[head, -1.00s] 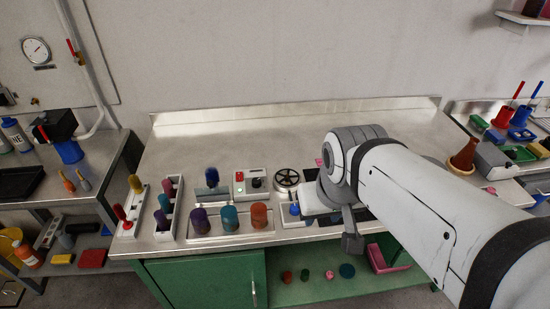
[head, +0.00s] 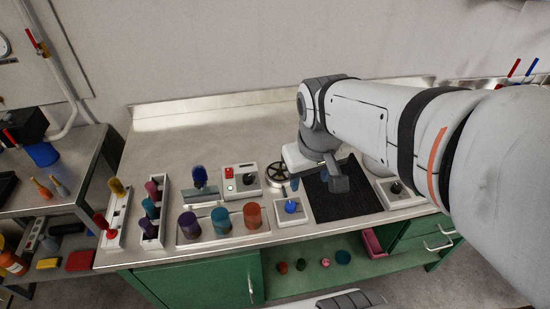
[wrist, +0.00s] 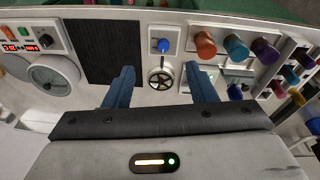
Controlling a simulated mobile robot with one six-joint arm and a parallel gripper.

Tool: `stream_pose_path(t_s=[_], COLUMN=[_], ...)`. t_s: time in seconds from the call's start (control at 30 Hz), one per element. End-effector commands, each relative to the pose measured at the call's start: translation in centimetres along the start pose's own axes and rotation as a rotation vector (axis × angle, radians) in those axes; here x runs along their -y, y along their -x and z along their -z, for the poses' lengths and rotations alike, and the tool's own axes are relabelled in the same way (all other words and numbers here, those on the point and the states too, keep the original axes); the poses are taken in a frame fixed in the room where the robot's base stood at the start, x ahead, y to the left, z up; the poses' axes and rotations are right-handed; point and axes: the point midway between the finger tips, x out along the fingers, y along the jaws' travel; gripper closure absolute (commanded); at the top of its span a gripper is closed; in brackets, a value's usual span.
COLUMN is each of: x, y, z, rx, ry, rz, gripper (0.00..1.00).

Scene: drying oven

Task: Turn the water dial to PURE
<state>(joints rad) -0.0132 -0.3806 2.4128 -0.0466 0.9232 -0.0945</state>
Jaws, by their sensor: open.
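No label reading PURE is legible, so I cannot tell for sure which control is the water dial. A blue round knob (head: 291,206) sits on a small white plate on the bench's front part; it also shows in the wrist view (wrist: 163,45). A black spoked handwheel (head: 277,173) lies just behind it, and in the wrist view the wheel (wrist: 160,79) is seen between my fingers. My gripper (head: 316,181) is open and empty above the bench, near the dark mat's left side. Its fingers (wrist: 159,72) are apart and hold nothing.
A black mat (head: 345,198) lies right of the blue knob. A black-knobbed box (head: 395,188) stands beyond it. A control box with red and black parts (head: 241,180) and a tray of coloured cylinders (head: 268,234) stand left. The back of the bench is clear.

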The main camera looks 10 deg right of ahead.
Motion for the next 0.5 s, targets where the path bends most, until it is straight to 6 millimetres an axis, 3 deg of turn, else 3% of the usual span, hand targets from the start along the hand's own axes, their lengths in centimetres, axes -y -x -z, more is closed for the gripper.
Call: stream_pose_path(t_s=[0.2, 0.5], x=[0.2, 1.3], y=[-4.7, -13.4], z=[4.8, 9.4], rx=[0.183, 0.41], ry=[0.214, 0.502], rz=[-0.018, -0.022], gripper=[0.49, 0.49])
